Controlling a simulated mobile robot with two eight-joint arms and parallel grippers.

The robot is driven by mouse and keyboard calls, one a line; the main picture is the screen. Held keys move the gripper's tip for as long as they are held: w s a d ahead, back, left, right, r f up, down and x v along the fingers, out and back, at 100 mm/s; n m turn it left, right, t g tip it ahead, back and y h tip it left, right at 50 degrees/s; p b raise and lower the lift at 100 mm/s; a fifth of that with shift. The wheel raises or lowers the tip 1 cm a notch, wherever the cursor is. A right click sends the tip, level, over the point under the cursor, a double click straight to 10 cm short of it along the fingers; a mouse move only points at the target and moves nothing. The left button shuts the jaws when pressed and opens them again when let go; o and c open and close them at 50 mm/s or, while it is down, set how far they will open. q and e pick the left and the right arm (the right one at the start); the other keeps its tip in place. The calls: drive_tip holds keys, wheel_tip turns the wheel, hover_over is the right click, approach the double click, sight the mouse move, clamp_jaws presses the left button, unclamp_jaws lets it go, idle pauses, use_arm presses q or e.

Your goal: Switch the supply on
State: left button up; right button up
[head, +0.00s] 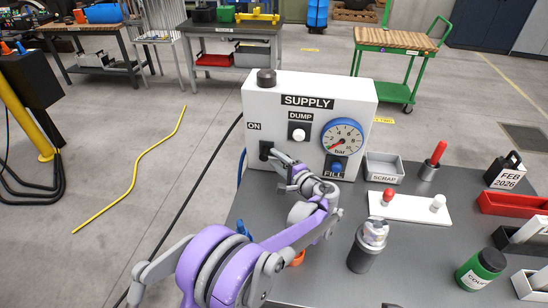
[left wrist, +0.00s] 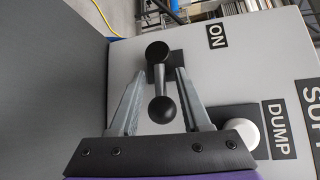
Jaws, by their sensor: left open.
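The white supply box (head: 300,95) stands on the grey table, with a SUPPLY label on its front. A small black switch (head: 265,149) sits on its left side below the ON label (head: 254,126). My left gripper (head: 275,158) is right at this switch, partly covering it. In the left wrist view the switch lever (left wrist: 161,84) has a dark ball end (left wrist: 162,110). It lies between the two fingers of my open left gripper (left wrist: 161,74), with gaps showing on both sides. The ON label (left wrist: 216,35) is beside it.
The white DUMP button (head: 298,132), the pressure gauge (head: 342,136) and the blue FILL button (head: 336,168) are close to the right of the switch. A scrap bin (head: 384,168), a white plate with two knobs (head: 410,207) and a metal-topped cylinder (head: 367,247) stand farther right.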

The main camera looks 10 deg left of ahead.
use_arm(q)
drive_tip(key=shift+x, duration=0.8)
clamp_jaws()
idle(0.9)
